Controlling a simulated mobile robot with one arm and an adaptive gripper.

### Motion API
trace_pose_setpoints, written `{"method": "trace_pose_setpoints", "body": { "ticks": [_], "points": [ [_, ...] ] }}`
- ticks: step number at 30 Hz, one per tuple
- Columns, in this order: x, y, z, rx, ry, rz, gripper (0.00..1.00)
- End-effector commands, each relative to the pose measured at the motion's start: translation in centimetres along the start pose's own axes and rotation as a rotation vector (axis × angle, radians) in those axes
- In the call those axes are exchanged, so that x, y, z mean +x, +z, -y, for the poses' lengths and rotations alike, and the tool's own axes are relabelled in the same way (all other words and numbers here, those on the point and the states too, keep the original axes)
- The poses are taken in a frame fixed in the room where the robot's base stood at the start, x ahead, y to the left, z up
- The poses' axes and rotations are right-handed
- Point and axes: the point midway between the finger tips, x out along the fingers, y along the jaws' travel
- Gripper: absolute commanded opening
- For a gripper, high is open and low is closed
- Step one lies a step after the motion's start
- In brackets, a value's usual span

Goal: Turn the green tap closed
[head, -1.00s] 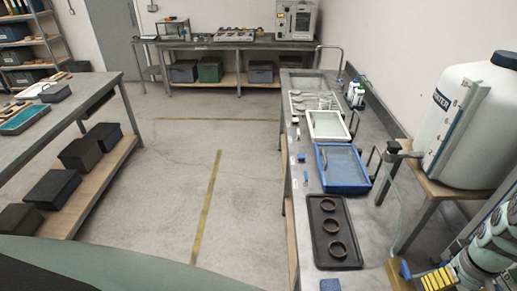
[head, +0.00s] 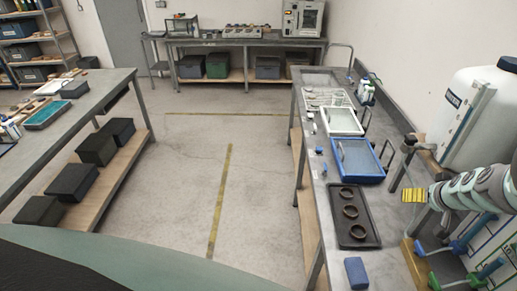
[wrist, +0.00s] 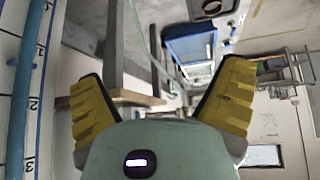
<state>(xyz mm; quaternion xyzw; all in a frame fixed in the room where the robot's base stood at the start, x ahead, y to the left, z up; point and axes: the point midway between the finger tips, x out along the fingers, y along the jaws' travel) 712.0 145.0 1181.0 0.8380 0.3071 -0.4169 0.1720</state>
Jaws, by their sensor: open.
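A green tap lever (head: 442,282) shows at the bottom right of the head view, low by a board with blue-handled taps (head: 430,250); part of it is cut off by the picture's edge. Its angle is hard to tell. My gripper (head: 413,195) is above and apart from the green lever, with its yellow fingers pointing left. In the wrist view my gripper (wrist: 163,75) has its two yellow fingers spread wide, with nothing between them. The green tap is not clearly seen in the wrist view.
A bench on the right bears a black tray (head: 351,239) with rings, a blue tray (head: 378,181), a white tray (head: 357,132) and a blue block (head: 355,272). A white tank (head: 435,115) stands behind my gripper. The floor (head: 180,210) between the benches is clear.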

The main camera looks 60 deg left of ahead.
Motion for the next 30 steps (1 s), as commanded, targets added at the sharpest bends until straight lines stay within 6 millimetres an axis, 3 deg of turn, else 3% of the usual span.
{"method": "trace_pose_setpoints", "body": {
  "ticks": [3,7,23,26,30],
  "points": [
    [-0.1,-2.5,0.0,0.03,0.015,-0.072,0.94],
    [-0.1,-4.0,-0.3,0.056,0.031,-0.125,0.94],
    [-0.1,-5.1,-0.6,0.081,0.044,-0.166,0.94],
    [0.0,-6.8,-1.0,0.121,0.066,-0.237,0.94],
    [-0.6,-11.2,-3.4,0.258,0.159,-0.459,0.94]
  ]
}}
